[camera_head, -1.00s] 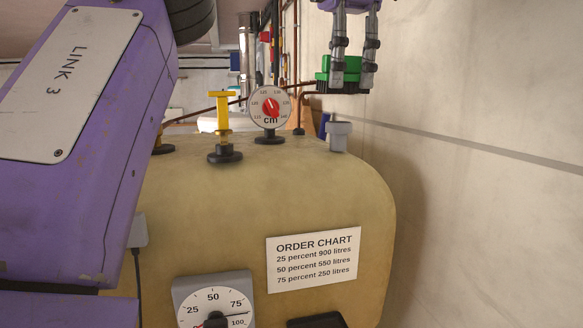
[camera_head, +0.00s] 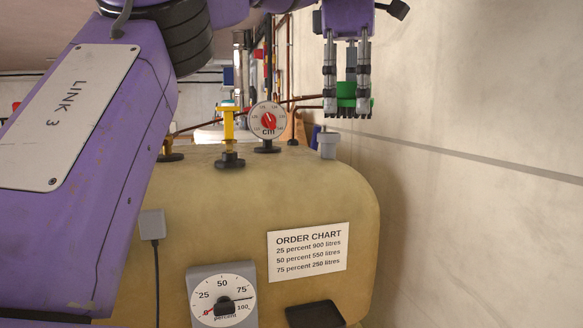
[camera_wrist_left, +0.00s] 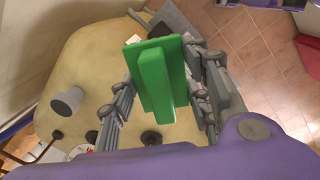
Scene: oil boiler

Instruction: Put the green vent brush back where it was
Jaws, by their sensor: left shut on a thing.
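The green vent brush (camera_head: 347,92) is up in the air, above the far right end of the tan oil tank (camera_head: 270,195). My left gripper (camera_head: 346,108) points down with its two fingers around the brush, shut on it. In the left wrist view the brush (camera_wrist_left: 155,75) shows as a green block with a raised ridge between the two fingers (camera_wrist_left: 165,100). The dark bristles point down in the head view. A grey vent cap (camera_head: 327,144) stands on the tank top just below and left of the brush, apart from it. My right gripper is out of view.
A red and white dial gauge (camera_head: 268,120) and a yellow fitting (camera_head: 229,135) stand on the tank top, left of the vent cap. A percent dial (camera_head: 222,297) and an order chart (camera_head: 307,252) are on the tank's front. A pale wall (camera_head: 480,130) closes off the right side.

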